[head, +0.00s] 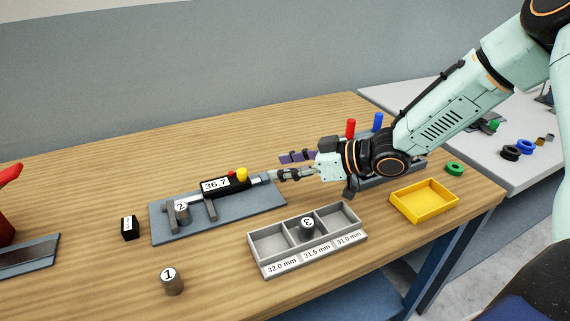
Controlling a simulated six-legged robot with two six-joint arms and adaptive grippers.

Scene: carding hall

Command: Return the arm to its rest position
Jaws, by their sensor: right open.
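My right arm reaches in from the upper right. Its gripper (277,176) is open, with fingertips beside the right end of the digital caliper (214,186); I cannot tell whether they touch it. The caliper reads 36.7 and lies on a blue-grey plate (248,215). Cylinder 2 (182,211) stands at the caliper's jaws. Cylinder 3 (307,228) is in the middle compartment of the grey tray (262,262), labelled 32.0, 31.5 and 31.0 mm. Cylinder 1 (172,282) stands on the table at the front. My left gripper is not in view.
A yellow tray (425,212) and a green ring (454,168) are at the right. Red (351,128) and blue (378,121) pegs stand behind my wrist. A small black block (129,228) is left of the plate. The table's (90,190) back left is clear.

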